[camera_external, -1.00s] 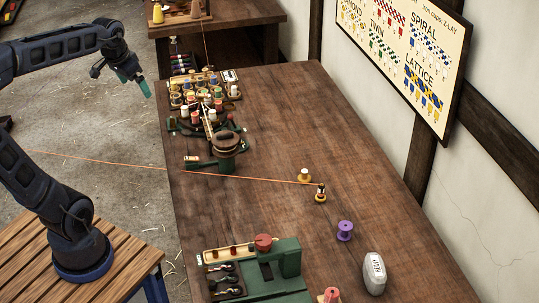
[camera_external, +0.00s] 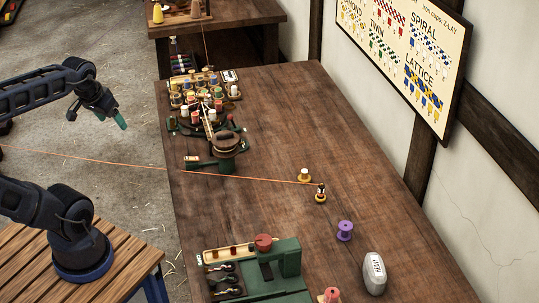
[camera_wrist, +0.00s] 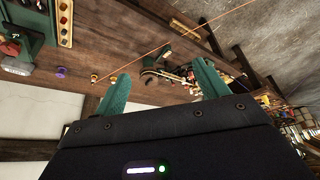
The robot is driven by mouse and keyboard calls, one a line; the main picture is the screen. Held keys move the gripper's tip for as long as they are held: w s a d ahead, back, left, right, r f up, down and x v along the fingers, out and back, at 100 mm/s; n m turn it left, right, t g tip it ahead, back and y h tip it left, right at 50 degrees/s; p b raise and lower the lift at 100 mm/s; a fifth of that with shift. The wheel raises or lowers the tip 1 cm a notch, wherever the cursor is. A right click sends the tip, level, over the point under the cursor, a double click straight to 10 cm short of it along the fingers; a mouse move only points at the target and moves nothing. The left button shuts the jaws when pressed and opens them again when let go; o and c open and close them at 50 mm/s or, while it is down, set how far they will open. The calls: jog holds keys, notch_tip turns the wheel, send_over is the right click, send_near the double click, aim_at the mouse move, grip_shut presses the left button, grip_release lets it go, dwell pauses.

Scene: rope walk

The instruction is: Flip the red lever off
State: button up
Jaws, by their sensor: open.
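A green machine (camera_external: 291,259) stands at the near end of the long table. A round red knob (camera_external: 263,241) sits on its top left; I cannot tell whether this is the red lever or which way it is set. The machine also shows at the top left of the wrist view (camera_wrist: 35,20). My gripper (camera_external: 97,114) is open and empty, off the table's left side over the floor. Its two teal fingers show apart in the wrist view (camera_wrist: 162,74), with nothing between them.
A taut orange cord (camera_external: 120,163) crosses from the left to a small bobbin (camera_external: 320,193) on the table (camera_external: 290,120). A purple spool (camera_external: 345,230) and grey block (camera_external: 374,272) stand right. Several coloured spools (camera_external: 205,95) crowd the far left.

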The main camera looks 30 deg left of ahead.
jog(key=shift+w+r, duration=0.15)
jog(key=shift+w, duration=0.25)
jog(key=c, duration=0.4)
jog(key=w, duration=0.2)
jog(key=w+r, duration=0.1)
jog(key=w, duration=0.1)
jog(key=shift+w+d, duration=0.2)
jog(key=c, duration=1)
jog(key=shift+n+g+h, duration=0.3)
jog(key=shift+n+h, duration=0.1)
jog(key=shift+n, duration=0.2)
jog(key=w, duration=0.9)
jog(key=shift+d+r, duration=0.15)
jog(key=shift+r, duration=0.25)
grip_shut()
jog(key=w+a+f+n+h, duration=0.1)
jog(key=w+f, duration=0.1)
jog(key=w, duration=0.6)
jog(key=w+f, duration=0.2)
jog(key=w, duration=0.7)
jog(key=w+a+f+n+h, duration=0.1)
jog(key=w+a+f+n, duration=0.1)
jog(key=w+f, duration=0.9)
jog(key=w+a+f+n+g+h, duration=0.1)
jog(key=w+a+f, duration=0.3)
jog(key=w+f, duration=0.7)
jog(key=shift+w+f+n, duration=0.2)
jog(key=shift+w+n, duration=0.2)
jog(key=shift+w, duration=0.75)
jog(key=shift+a, duration=0.1)
